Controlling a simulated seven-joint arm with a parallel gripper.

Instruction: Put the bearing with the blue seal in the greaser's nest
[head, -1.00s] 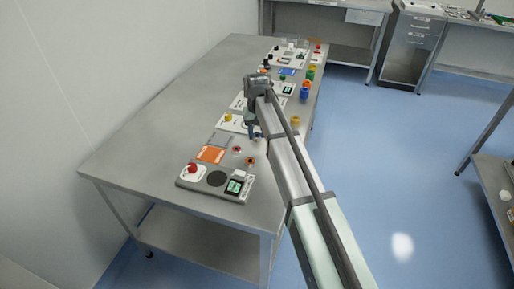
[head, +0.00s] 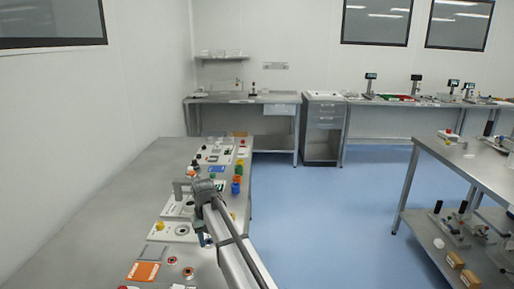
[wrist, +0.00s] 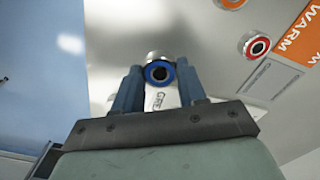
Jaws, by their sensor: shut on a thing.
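The bearing with the blue seal (wrist: 159,73) sits between the fingertips of my gripper (wrist: 160,80) in the wrist view, a blue ring around a dark bore. My gripper is shut on it. A white surface with lettering starting "GRE" (wrist: 160,98) shows between the fingers, partly hidden. In the head view my gripper (head: 204,240) hangs beside a white station plate with a dark ring (head: 181,230), which may be the greaser. The arm covers part of that area. I cannot tell whether the bearing touches anything below.
Two red-ringed bearings (head: 172,261) (head: 187,272) lie near an orange mat (head: 143,271); one red-ringed bearing also shows in the wrist view (wrist: 257,46). Blue and other coloured cups (head: 236,187) stand by the bench's right edge. The bench's left side is bare (head: 110,215).

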